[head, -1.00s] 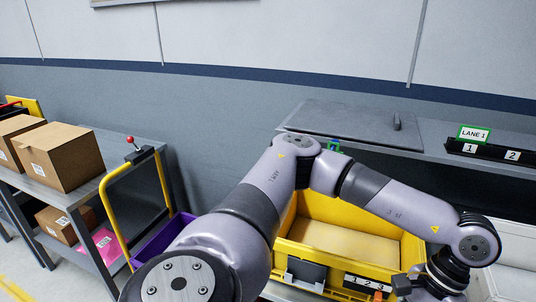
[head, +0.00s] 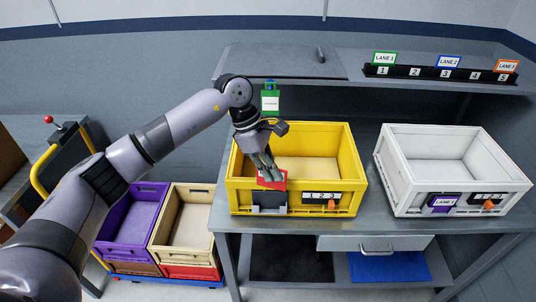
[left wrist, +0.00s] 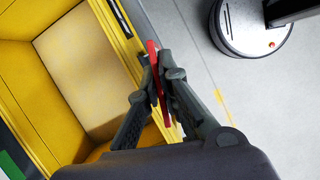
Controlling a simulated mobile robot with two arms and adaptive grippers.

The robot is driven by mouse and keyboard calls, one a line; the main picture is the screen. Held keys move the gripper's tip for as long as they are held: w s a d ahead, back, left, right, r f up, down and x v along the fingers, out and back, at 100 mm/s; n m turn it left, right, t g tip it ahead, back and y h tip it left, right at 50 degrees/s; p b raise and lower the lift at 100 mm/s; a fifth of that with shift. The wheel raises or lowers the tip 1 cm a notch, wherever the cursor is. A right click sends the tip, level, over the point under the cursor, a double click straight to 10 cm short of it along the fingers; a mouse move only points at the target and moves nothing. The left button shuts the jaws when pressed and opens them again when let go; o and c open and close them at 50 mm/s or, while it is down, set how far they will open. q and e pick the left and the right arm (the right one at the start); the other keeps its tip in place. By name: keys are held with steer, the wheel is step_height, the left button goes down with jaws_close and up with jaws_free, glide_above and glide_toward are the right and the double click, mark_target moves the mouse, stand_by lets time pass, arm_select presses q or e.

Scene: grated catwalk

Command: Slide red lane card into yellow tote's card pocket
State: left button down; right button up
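The yellow tote (head: 240,197) stands on the grey bench, open at the top. Its dark card pocket (head: 269,203) is on the left part of the front wall, left of a 1 2 3 plate. My left gripper (head: 268,172) points down over the tote's front rim, shut on the red lane card (head: 273,182). The card is just above the pocket and tilted. I cannot tell whether its lower edge touches the pocket. In the left wrist view the red card (left wrist: 153,58) shows edge-on between the fingers, beside the tote wall (left wrist: 22,85). My right gripper is out of view.
A white tote (head: 395,175) with a purple lane card stands to the right. A shelf rack (head: 430,73) above holds several lane cards. Purple (head: 128,217) and tan (head: 180,222) totes are lower left. Bench room shows between the totes.

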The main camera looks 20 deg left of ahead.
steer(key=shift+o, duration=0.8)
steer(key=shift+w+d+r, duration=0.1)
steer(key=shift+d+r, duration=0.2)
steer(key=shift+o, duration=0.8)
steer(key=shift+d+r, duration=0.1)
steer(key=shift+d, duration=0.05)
arm_select(q)
steer(key=f+n, duration=0.1)
steer(key=w+f+n+b, duration=0.1)
steer(key=f, duration=0.1)
steer(key=w+a+f+n+t, duration=0.1)
steer(key=shift+a+f+b, duration=0.1)
steer(key=shift+f+b, duration=0.2)
steer(key=shift+b, duration=0.1)
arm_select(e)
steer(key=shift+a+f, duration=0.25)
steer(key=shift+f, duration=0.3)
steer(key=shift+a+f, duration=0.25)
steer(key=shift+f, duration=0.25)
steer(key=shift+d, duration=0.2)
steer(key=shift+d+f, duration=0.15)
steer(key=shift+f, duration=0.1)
arm_select(q)
steer(key=shift+w+b, duration=0.1)
steer(key=shift+b, duration=0.4)
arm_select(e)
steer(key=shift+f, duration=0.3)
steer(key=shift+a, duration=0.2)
